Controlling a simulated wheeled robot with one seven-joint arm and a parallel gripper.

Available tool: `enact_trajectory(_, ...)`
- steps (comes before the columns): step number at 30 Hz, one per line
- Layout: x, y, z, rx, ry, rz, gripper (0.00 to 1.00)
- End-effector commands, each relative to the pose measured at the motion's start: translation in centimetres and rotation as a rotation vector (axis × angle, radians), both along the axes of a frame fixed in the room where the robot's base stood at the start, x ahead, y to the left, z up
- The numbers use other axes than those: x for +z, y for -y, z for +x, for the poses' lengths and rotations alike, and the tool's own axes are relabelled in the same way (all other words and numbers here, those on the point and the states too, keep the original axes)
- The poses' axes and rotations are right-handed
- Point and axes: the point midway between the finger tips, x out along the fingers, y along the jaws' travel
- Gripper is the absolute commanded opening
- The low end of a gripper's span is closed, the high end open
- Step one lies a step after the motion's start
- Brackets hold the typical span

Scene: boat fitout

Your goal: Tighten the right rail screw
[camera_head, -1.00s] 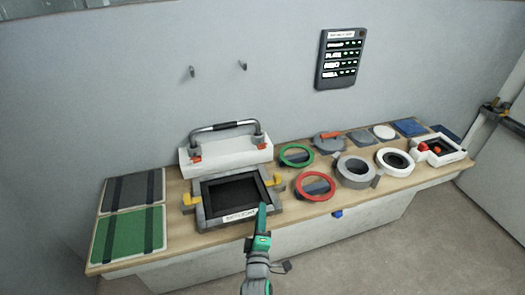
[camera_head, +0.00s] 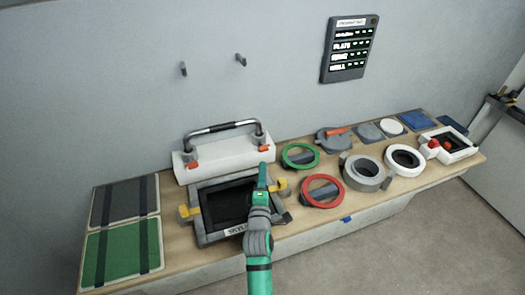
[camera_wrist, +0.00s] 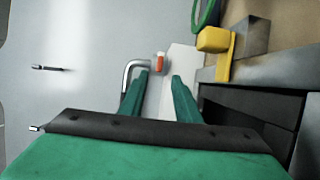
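The rail (camera_head: 222,128) is a grey bar with a dark grip, standing on a white block (camera_head: 225,165) at the back of the bench. The right rail screw (camera_head: 263,149) is an orange-red piece at the foot of the rail's right post. The left screw (camera_head: 193,165) is at the other foot. My gripper (camera_head: 262,172) is in front of the right screw and below it in the picture. In the wrist view my gripper (camera_wrist: 160,78) has its fingers apart. The orange screw (camera_wrist: 160,62) shows beyond the gap between the fingertips, apart from them.
A dark-framed hatch (camera_head: 209,231) with yellow latches lies under my arm; the right latch (camera_head: 280,184) is close beside my gripper. Green (camera_head: 300,156) and red (camera_head: 322,191) rings lie to the right. Wall hooks (camera_head: 240,60) are above the rail.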

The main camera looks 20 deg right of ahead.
Motion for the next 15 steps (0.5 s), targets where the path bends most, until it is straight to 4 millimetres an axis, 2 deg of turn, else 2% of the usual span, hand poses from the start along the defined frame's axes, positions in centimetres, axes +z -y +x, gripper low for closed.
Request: enact_trajectory(15,0.1,2.9,7.4,-0.002,0.0,0.0,0.3)
